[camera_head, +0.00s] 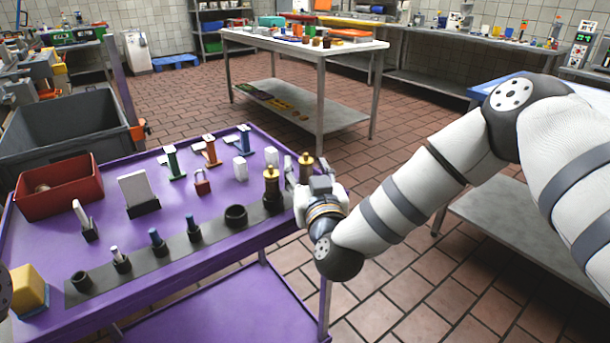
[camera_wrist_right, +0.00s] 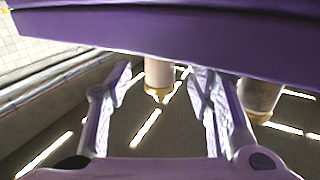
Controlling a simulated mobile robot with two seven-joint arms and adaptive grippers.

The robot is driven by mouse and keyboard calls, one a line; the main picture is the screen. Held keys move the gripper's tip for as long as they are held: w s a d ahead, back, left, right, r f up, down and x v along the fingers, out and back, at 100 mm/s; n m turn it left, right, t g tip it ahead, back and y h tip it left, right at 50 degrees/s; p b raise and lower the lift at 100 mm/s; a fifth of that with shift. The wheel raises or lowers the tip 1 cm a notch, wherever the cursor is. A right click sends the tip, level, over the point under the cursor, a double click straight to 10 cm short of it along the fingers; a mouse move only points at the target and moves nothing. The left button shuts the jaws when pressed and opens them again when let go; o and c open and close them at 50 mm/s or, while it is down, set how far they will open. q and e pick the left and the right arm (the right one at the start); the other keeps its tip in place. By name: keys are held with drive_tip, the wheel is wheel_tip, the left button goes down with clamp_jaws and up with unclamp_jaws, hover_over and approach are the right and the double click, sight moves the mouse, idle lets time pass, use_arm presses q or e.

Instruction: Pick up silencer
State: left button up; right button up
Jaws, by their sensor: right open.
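Two upright dark cylinders with brass tops, which look like silencers, stand at the right end of the purple cart top. The nearer silencer (camera_head: 272,190) stands left of my right gripper (camera_head: 291,182); the farther silencer (camera_head: 306,167) is just behind it. The right gripper reaches in low from the right, open. In the right wrist view, one pale, gold-ended cylinder (camera_wrist_right: 158,75) shows between the two spread fingers, with gaps on both sides. A second cylinder (camera_wrist_right: 259,98) is outside the right finger. I cannot tell how deep the fingers reach.
The purple cart (camera_head: 165,215) also holds a dark strip with several small upright parts, a black ring (camera_head: 236,216), a red padlock (camera_head: 202,182), a red bin (camera_head: 60,187) and a yellow block (camera_head: 29,290). A white table (camera_head: 300,42) stands behind, across open floor.

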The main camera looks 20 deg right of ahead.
drive_tip(key=shift+w+d+f, duration=0.1)
drive_tip(key=shift+w+f, duration=0.1)
drive_tip(key=shift+w, duration=0.5)
drive_tip(key=shift+w+r, duration=0.15)
drive_tip(key=shift+w, duration=0.05)
drive_tip(key=c, duration=1.1)
drive_tip(key=shift+o, duration=0.2)
